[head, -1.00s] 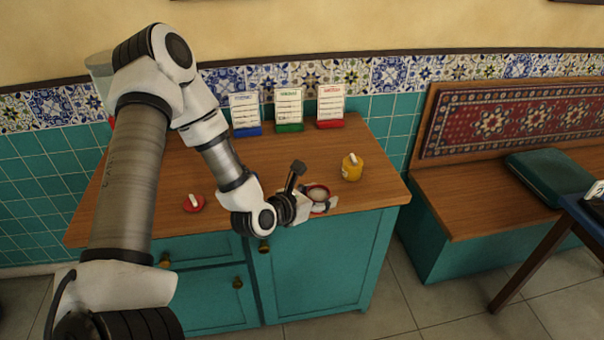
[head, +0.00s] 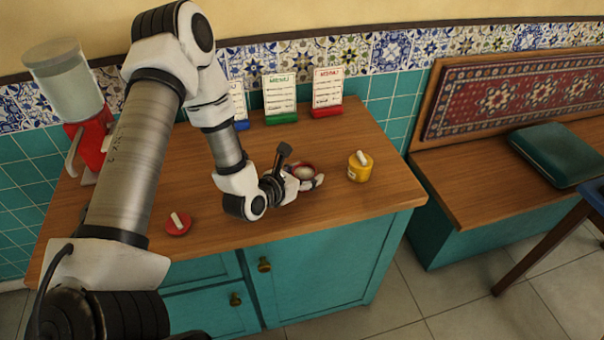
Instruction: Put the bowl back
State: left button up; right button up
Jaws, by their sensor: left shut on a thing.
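My right gripper is not in view.
The yellow jar (head: 360,170) stands close to the right. A red lid-like piece (head: 179,224) lies at the front left. Menu cards (head: 280,98) (head: 327,92) line the back. A red dispenser (head: 90,140) stands far left. The counter behind the bowl is clear.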

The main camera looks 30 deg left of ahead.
pick_arm(q)
jog(key=shift+s+d+r, duration=0.1)
jog(key=shift+r, duration=0.05)
jog(key=shift+f+b, duration=0.2)
jog(key=shift+b, duration=0.1)
jog(key=o, duration=1.4)
jog(key=shift+r, duration=0.1)
